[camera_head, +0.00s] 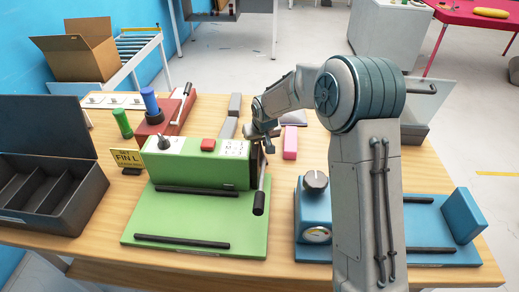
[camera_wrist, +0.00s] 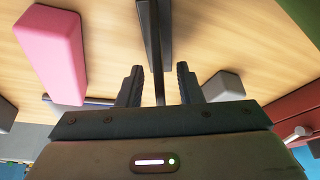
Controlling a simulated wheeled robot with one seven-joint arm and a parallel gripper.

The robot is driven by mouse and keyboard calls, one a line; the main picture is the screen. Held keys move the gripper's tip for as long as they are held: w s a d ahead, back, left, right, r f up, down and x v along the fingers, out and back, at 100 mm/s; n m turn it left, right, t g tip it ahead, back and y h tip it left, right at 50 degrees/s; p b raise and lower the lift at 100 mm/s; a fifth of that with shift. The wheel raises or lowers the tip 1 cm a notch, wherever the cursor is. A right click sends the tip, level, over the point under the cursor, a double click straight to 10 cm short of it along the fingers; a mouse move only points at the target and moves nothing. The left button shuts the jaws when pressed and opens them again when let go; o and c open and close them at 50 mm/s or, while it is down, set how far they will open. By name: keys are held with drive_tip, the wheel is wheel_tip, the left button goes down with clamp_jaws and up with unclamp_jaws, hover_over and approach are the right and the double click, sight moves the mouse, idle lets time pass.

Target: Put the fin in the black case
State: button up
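The black case (camera_head: 45,205) stands open at the left of the table, its lid raised at the back and its inside split into compartments. My gripper (camera_head: 265,140) points down by the right end of the green machine (camera_head: 190,215). In the wrist view its two fingers (camera_wrist: 158,85) are apart. A thin dark upright piece (camera_wrist: 153,40) runs between them, with a gap on each side. It may be the fin, but I cannot tell for sure. In the head view a dark plate (camera_head: 257,160) shows under my gripper, at the machine's end, partly hidden.
A pink block (camera_head: 290,142) lies right of my gripper, and grey blocks (camera_head: 228,128) lie behind the green machine. A yellow "SET FIN L" sign (camera_head: 127,158) stands beside the case. A blue machine (camera_head: 312,215) is at right; a red one (camera_head: 160,122) is behind.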

drive_tip(key=shift+w+f, duration=0.1)
drive_tip(key=shift+f, duration=0.1)
clamp_jaws()
drive_tip(key=shift+r, duration=0.15)
